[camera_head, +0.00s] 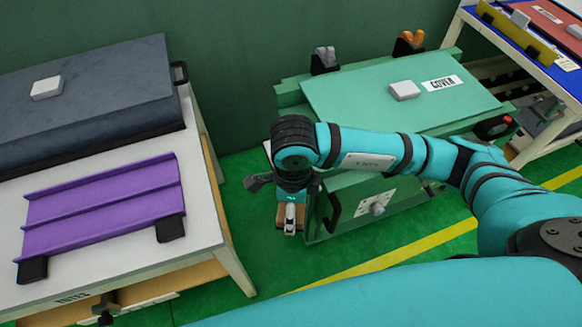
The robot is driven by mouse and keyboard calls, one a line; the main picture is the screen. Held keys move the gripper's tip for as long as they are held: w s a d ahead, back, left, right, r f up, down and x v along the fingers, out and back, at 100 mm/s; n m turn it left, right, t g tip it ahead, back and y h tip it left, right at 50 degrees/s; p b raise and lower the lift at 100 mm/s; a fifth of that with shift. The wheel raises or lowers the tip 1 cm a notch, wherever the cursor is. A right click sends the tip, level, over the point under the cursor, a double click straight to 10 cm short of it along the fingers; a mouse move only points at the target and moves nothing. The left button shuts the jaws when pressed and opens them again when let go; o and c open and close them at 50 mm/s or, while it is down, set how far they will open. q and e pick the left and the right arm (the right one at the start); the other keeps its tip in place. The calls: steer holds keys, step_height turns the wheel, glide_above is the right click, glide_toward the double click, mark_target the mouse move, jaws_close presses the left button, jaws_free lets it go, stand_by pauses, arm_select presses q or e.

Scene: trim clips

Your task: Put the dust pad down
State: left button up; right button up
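Two small white blocks could be the dust pad; I cannot tell which is. One white block (47,88) lies on the dark grey slab (100,112) at left. The other white block (404,90) lies on the green board marked COVER (350,98). My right arm reaches in from the right across the front of the green bench, and its gripper end (290,218) points down beside the bench's left side. A small white part and a brown patch show there; I cannot tell whether they belong to the gripper or are held. The fingers are not clear. My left gripper is not in view.
A purple ribbed tray (105,207) with black feet lies on the white table (215,232). Grey (325,58) and orange (409,42) clips stand behind the green board. A blue table (555,80) stands at the far right. Green floor (240,225) separates white table and bench.

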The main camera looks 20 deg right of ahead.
steer(key=m, duration=0.3)
steer(key=shift+w+m, duration=0.1)
steer(key=shift+m, duration=0.2)
steer(key=w+d+p, duration=0.1)
steer(key=w, duration=0.4)
steer(key=w+d+f, duration=0.1)
steer(key=w+d, duration=0.1)
steer(key=w, duration=0.3)
steer(key=w+d+p, duration=0.1)
steer(key=w, duration=0.4)
steer(key=shift+d+f+p, duration=0.15)
steer(key=shift+d+p, duration=0.05)
steer(key=shift+p, duration=0.1)
step_height(320, 180, down, 3)
steer(key=shift+f+p, duration=0.1)
steer(key=shift+p, duration=0.25)
steer(key=shift+w+f, duration=0.1)
steer(key=shift+f, duration=0.1)
steer(key=shift+f, duration=0.25)
steer(key=o, duration=0.9)
steer(key=shift+r, duration=0.1)
